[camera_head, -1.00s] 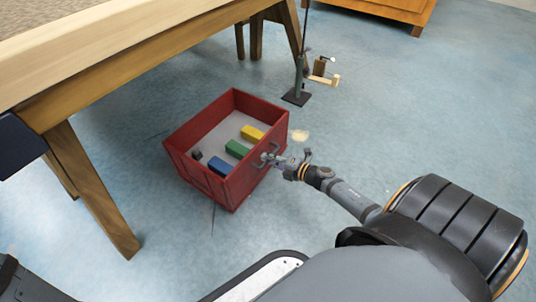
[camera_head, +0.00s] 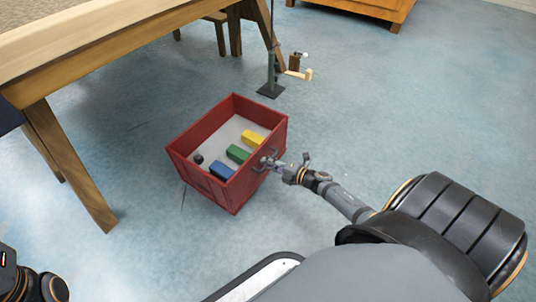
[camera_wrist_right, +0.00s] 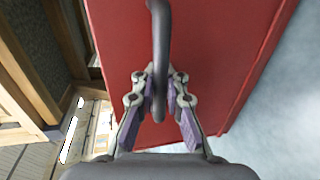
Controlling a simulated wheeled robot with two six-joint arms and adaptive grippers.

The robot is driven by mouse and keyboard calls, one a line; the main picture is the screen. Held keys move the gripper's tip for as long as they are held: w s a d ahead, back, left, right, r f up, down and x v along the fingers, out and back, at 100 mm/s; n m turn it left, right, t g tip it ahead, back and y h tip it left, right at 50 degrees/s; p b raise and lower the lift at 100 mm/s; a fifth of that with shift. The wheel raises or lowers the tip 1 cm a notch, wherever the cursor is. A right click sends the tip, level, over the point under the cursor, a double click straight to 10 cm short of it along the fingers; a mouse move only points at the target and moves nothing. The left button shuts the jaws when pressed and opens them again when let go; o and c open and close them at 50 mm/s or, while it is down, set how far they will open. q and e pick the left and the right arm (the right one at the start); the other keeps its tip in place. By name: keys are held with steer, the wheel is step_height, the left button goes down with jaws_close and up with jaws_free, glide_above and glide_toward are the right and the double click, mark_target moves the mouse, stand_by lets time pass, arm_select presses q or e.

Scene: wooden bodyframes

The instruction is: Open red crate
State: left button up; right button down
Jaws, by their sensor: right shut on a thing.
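The red crate (camera_head: 233,193) stands on the blue floor with its top open. A yellow block (camera_head: 254,138), a green block (camera_head: 238,154), a blue block (camera_head: 222,171) and a small dark cube (camera_head: 198,159) lie inside it. My right gripper (camera_head: 271,162) is at the crate's right side, shut on the grey handle there. In the right wrist view my fingers (camera_wrist_right: 158,88) close around the handle (camera_wrist_right: 161,40), with the red wall (camera_wrist_right: 215,50) behind it. My left gripper does not show; only part of my left arm is at the lower left.
A wooden table (camera_head: 110,38) stands at the upper left, its leg (camera_head: 70,165) left of the crate. A thin dark stand (camera_head: 271,88) with small wooden parts is behind the crate. A wooden cabinet (camera_head: 375,8) is at the far back. Floor to the right is clear.

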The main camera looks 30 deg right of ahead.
steer(key=shift+r, duration=0.1)
steer(key=c, duration=1.4)
jaws_free()
steer(key=shift+s, duration=0.1)
steer(key=v, duration=1.2)
